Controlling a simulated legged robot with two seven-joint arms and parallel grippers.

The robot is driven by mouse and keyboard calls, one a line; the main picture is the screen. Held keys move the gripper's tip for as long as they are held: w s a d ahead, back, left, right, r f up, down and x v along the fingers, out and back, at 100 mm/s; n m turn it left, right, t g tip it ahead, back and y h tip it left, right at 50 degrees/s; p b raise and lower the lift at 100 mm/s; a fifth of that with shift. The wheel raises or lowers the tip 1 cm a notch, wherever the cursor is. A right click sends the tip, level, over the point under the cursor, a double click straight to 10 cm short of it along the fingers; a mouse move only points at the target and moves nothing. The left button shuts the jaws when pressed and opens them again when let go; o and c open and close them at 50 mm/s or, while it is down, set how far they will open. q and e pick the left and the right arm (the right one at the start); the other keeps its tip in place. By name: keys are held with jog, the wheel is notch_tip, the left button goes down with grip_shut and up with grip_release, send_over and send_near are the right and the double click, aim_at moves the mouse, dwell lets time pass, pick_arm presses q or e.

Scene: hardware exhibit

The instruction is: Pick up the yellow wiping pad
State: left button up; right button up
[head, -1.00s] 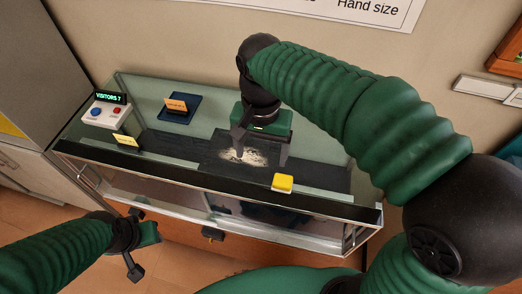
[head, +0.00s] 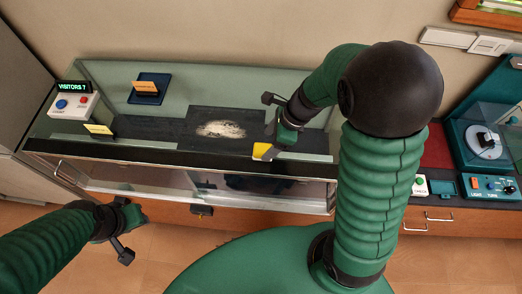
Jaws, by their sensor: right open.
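The yellow wiping pad (head: 261,151) sits near the front edge of the glass display case (head: 170,150), right of the pale powder patch. My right gripper (head: 268,124) is open, with its fingers spread and nothing seen between them. Its lower finger is at the pad and hides the pad's right part; I cannot tell whether they touch. My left gripper (head: 128,228) is open and empty, low on the left in front of the case.
The pale powder (head: 221,129) lies on a dark panel. A visitor counter (head: 73,100), a blue stand with an orange card (head: 148,88) and a yellow card (head: 98,129) stand on the left. A teal device (head: 485,140) and a control box (head: 490,186) are at right.

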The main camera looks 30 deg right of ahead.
aim_at(263, 148)
jog(key=x, duration=0.4)
jog(key=shift+s+a, duration=0.15)
jog(key=shift+f, duration=0.4)
jog(key=shift+a+r, duration=0.1)
jog(key=shift+a, duration=0.05)
jog(key=c, duration=0.9)
grip_shut()
jog(key=shift+r, duration=0.15)
